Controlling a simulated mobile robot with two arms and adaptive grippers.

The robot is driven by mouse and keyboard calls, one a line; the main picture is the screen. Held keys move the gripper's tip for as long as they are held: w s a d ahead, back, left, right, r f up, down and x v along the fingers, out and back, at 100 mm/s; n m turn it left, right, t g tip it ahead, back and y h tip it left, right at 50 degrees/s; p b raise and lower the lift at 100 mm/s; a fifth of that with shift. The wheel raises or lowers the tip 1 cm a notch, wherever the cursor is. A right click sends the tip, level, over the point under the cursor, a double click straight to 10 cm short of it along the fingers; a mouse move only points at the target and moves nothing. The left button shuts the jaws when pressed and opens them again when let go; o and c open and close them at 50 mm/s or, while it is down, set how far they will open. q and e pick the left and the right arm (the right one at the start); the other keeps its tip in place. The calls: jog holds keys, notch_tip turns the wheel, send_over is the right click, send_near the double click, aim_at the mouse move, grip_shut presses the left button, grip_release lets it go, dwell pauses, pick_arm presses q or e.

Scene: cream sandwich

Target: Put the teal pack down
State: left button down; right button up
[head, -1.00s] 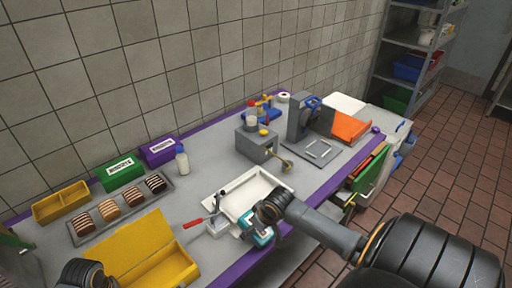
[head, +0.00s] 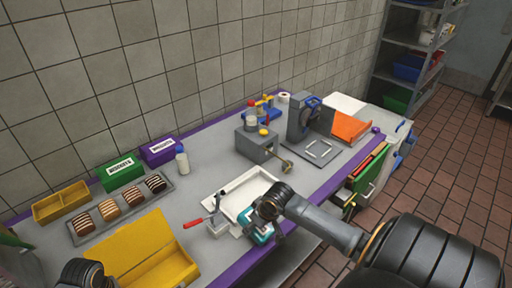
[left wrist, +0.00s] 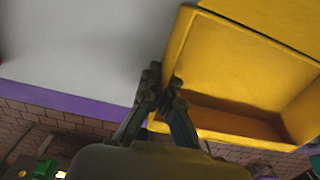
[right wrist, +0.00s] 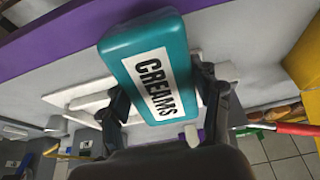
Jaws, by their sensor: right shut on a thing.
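The teal pack (right wrist: 150,60) has a white label reading CREAMS. It is between the fingers of my right gripper (right wrist: 165,95), which is shut on it. In the head view the teal pack (head: 259,238) shows below my right wrist, at the near corner of the white tray (head: 222,199). Whether it touches the tray or the table cannot be told. My left gripper (left wrist: 166,82) has its fingertips close together with nothing visible held, beside the wall of the yellow open box (left wrist: 245,70).
A small holder with a red-handled tool (head: 195,224) stands left of the tray. A grey block device (head: 256,145) is behind it. The purple table edge (head: 245,268) is close.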

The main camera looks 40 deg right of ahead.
notch_tip(320, 180, up, 8)
jog(key=shift+f, duration=0.1)
jog(key=shift+w+d+r, duration=0.1)
jog(key=shift+w+r, duration=0.15)
jog(key=w+d+r+m+h, duration=0.1)
jog(key=w+d+r+m, duration=0.25)
jog(key=w+r, duration=0.55)
jog(key=w+a+r+m+g+h, duration=0.1)
jog(key=w+a+r+m, duration=0.2)
jog(key=w+a, duration=0.25)
jog(key=w+a+r+m+g, duration=0.2)
jog(key=w+a+r+m, duration=0.15)
jog(key=w, duration=0.35)
jog(key=s+a+f+m, duration=0.3)
jog(key=s+a+f, duration=0.15)
jog(key=a, duration=0.35)
jog(key=s+a+f+m+g, duration=0.1)
jog(key=s+a+f+m, duration=0.15)
jog(key=s+a, duration=0.4)
jog(key=s+a+f+m, duration=0.2)
jog(key=s+a+f, duration=0.2)
jog(key=a, duration=0.6)
jog(key=shift+m+y, duration=0.25)
jog(key=shift+y, duration=0.05)
notch_tip(320, 180, down, 10)
jog(key=shift+r, duration=0.15)
